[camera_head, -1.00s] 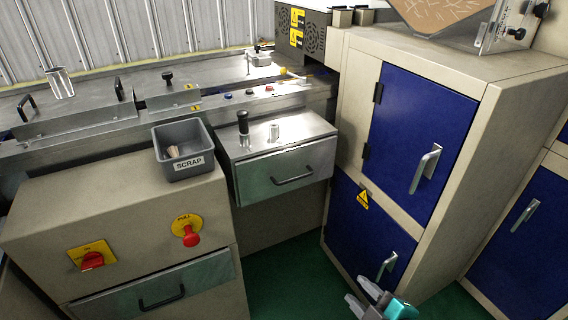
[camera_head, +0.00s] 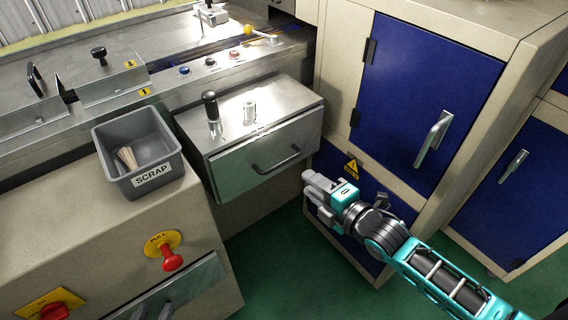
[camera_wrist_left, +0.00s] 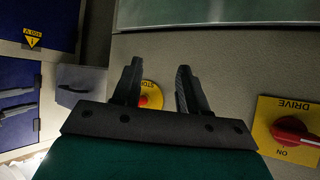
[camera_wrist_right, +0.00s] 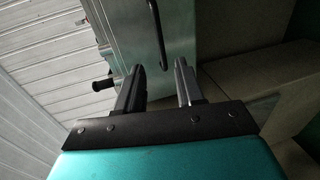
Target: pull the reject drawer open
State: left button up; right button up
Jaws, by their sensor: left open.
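Two drawers show, neither with a readable reject label. The middle drawer (camera_head: 265,155) is a grey metal box with a dark bar handle (camera_head: 277,163); it looks shut. The lower-left drawer (camera_head: 190,290) is in the beige cabinet, cut off by the picture edge. My right gripper (camera_head: 306,186) is open, just right of and below the middle drawer's handle; in the right wrist view the handle (camera_wrist_right: 158,35) lies ahead of the open fingers.
A grey SCRAP bin (camera_head: 138,150) stands on the beige cabinet. A red pull knob (camera_head: 172,258) and a red drive switch (camera_head: 54,311) stick out from its front. Blue cabinet doors (camera_head: 425,100) with handles stand at right. Green floor (camera_head: 270,265) is open between the cabinets.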

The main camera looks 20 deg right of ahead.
aim_at(283, 164)
jog(key=b+x, duration=0.1)
jog(key=x, duration=0.9)
jog(key=shift+w+b, duration=0.2)
jog(key=shift+b, duration=0.1)
grip_shut()
